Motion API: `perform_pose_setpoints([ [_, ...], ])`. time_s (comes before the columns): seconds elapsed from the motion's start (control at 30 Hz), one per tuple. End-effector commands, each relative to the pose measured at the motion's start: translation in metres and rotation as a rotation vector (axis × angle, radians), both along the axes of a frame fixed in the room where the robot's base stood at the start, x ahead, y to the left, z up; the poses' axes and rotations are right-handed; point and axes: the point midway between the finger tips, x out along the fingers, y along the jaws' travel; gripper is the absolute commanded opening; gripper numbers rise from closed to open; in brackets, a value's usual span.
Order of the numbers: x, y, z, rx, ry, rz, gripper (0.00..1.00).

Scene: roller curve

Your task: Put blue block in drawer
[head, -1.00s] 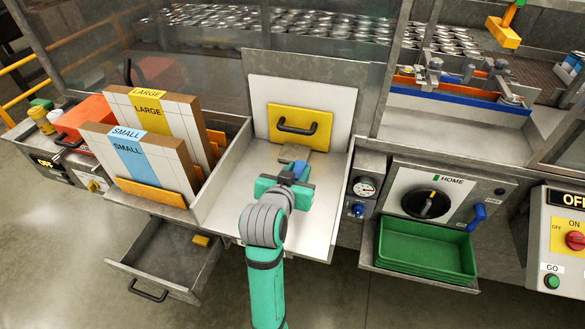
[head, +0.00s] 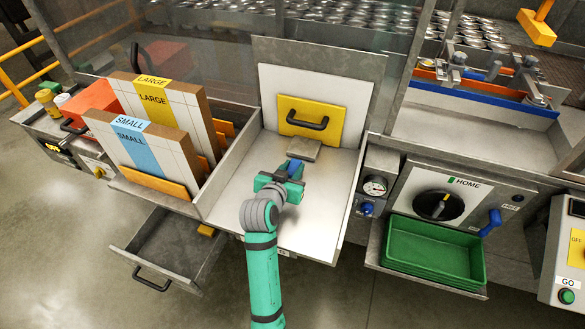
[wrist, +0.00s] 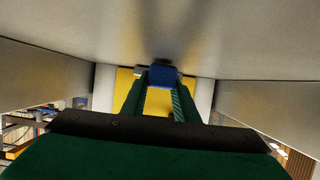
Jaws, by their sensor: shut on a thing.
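The blue block (head: 294,167) is held at the tips of my gripper (head: 291,172), over the pale work surface in the middle of the head view. In the wrist view the blue block (wrist: 163,75) sits between the two green fingertips, which are shut on it. The fingers partly hide the block in the head view. The grey drawer (head: 172,240) is pulled open at the lower left, below the bench. A small yellow piece (head: 206,230) lies at its right inner side. My gripper is above and to the right of this drawer.
A grey plate (head: 303,148) lies just beyond my gripper, before a yellow panel with a black handle (head: 309,112). LARGE and SMALL boxes (head: 148,150) stand in a bin at left. Green trays (head: 428,250) are at right. Metal side walls (head: 236,155) flank the work surface.

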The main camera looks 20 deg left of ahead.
Motion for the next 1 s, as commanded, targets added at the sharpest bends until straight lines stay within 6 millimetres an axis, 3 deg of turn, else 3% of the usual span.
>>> perform_pose_setpoints([
  [0.4, 0.000, 0.002, -0.007, 0.000, -0.001, 0.002, 0.04],
  [0.43, 0.000, 0.002, -0.006, 0.000, -0.001, 0.003, 0.32],
  [0.5, 0.000, 0.002, -0.006, 0.001, -0.001, 0.003, 0.46],
  [0.87, 0.000, 0.003, -0.002, 0.001, -0.003, 0.004, 0.46],
  [1.0, -0.015, 0.003, 0.003, 0.000, -0.002, 0.005, 0.46],
])
